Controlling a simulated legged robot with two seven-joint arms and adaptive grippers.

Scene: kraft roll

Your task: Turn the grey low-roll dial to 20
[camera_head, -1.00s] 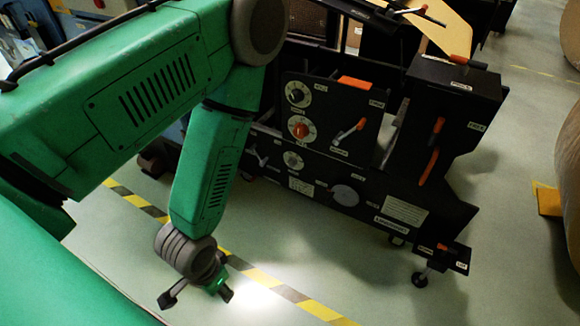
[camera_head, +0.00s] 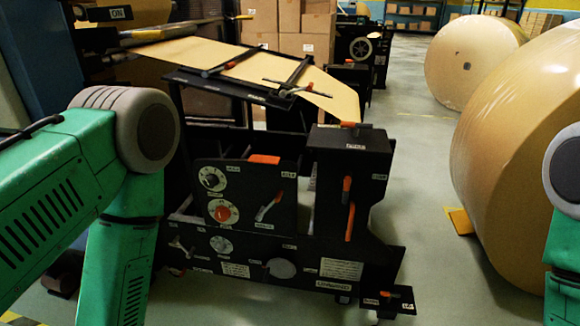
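A small grey dial (camera_head: 221,244) sits low on the black machine's front panel, under an orange-knobbed dial (camera_head: 222,212). A dark-knobbed dial (camera_head: 211,179) with a pale scale is above both. A larger plain grey disc (camera_head: 281,268) is lower and to the right. Labels and scale numbers are too small to read, so I cannot tell the grey dial's setting or which grey part is the low-roll dial. My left forearm hangs down left of the panel; its gripper is below the picture. My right arm shows only at the right edge, its gripper out of view.
Orange levers (camera_head: 347,190) stick out from the machine's right block. A small black foot box (camera_head: 388,299) juts out at the front right. A large kraft roll (camera_head: 520,150) stands to the right. Clear floor (camera_head: 440,290) lies between roll and machine.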

